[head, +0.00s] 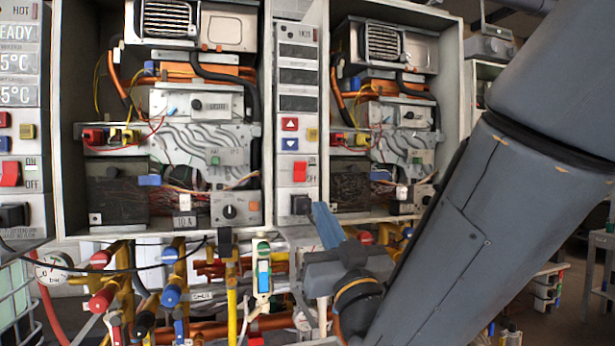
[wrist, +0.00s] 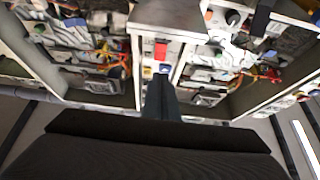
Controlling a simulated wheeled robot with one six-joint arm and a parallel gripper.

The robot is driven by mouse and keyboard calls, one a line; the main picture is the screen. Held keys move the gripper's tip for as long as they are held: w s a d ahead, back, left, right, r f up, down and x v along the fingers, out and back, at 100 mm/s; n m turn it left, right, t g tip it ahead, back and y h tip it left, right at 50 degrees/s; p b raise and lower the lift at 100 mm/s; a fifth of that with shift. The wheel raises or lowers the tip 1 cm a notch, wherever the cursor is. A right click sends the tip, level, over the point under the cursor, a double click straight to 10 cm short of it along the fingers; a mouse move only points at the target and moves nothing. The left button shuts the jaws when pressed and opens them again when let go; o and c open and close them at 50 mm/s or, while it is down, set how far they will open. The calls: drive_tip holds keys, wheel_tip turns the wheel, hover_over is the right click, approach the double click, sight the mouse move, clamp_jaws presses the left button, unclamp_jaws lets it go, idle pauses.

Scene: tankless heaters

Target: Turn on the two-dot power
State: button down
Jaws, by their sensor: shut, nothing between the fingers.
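The middle control panel (head: 299,120) has dark displays, a red up button (head: 290,124), a blue down button (head: 290,144) and a red power switch (head: 299,171). The left panel (head: 20,110) is lit, shows READY, and has its own red switch (head: 10,173) marked ON and OFF. In the wrist view my gripper (wrist: 160,82) points at the panel, near a red part (wrist: 161,50). Contact cannot be told.
Open heater cabinets with exposed wiring, the left one (head: 65,120) and the right one (head: 456,110), flank the middle panel. A black knob (head: 300,204) sits beside my fingertips. Coloured valves and pipes (head: 232,300) crowd the space below.

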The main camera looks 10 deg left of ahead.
sight(301, 165)
drive_tip(key=shift+r, duration=0.1)
drive_tip(key=p+x, duration=0.6)
drive_tip(key=x, duration=0.8)
drive_tip(key=shift+w+d+h, duration=0.1)
drive_tip(key=shift+w+h, duration=0.05)
drive_tip(key=shift+h, duration=0.15)
